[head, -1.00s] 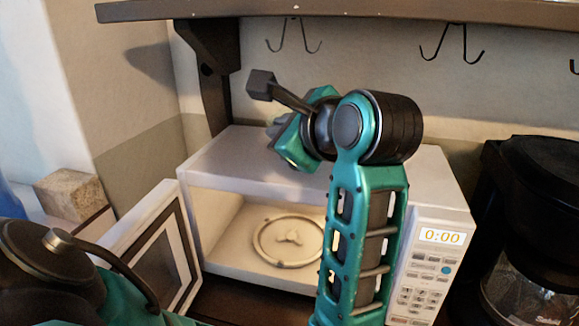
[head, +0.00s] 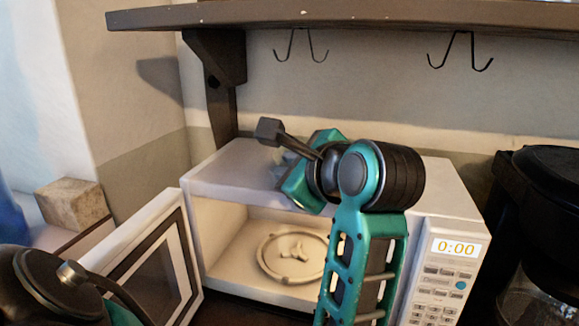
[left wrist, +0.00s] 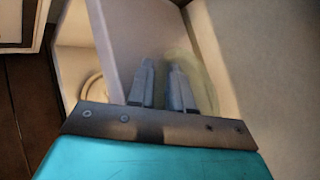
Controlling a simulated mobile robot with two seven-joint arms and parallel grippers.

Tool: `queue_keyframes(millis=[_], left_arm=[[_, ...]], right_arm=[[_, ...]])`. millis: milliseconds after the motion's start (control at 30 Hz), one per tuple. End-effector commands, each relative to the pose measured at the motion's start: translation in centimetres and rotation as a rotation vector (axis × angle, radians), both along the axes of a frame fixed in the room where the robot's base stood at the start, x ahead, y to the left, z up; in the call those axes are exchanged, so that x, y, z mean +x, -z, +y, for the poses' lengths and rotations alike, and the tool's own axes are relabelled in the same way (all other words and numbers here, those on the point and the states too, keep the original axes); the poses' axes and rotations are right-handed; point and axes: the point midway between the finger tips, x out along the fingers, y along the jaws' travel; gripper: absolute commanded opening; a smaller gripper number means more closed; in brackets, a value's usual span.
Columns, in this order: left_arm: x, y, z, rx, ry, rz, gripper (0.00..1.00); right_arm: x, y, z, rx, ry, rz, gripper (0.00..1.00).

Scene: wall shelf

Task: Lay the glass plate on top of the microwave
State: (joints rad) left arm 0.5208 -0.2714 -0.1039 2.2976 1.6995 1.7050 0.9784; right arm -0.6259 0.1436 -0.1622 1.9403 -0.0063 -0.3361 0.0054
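The white microwave (head: 235,185) stands on the counter under the shelf, its door (head: 150,265) open to the left and a turntable ring (head: 290,257) inside. My left gripper (head: 284,160) is over the microwave's top, its fingers partly hidden by my wrist. In the left wrist view its two grey fingers (left wrist: 162,66) are parted by a narrow gap. The glass plate (left wrist: 205,82) shows as a faint, greenish see-through disc just right of and behind the right finger. Whether it touches the fingers or the microwave top, I cannot tell. My right gripper is not in view.
A brown wall shelf (head: 350,15) with its bracket (head: 215,75) and hooks (head: 300,45) is above the microwave. A black coffee maker (head: 545,210) stands close on the right. A wooden block (head: 72,204) is at the left. The microwave top's right part is bare.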

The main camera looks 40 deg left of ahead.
Motion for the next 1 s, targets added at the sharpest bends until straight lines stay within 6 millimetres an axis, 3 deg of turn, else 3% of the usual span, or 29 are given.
queue_keyframes(millis=[533, 1000], left_arm=[[-2.0, -2.4, -6.2, 0.001, 0.002, -0.002, 0.20], [-2.2, -2.6, -6.7, 0.001, 0.000, -0.001, 0.20]], right_arm=[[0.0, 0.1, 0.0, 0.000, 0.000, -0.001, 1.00], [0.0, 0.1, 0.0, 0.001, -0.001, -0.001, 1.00]])
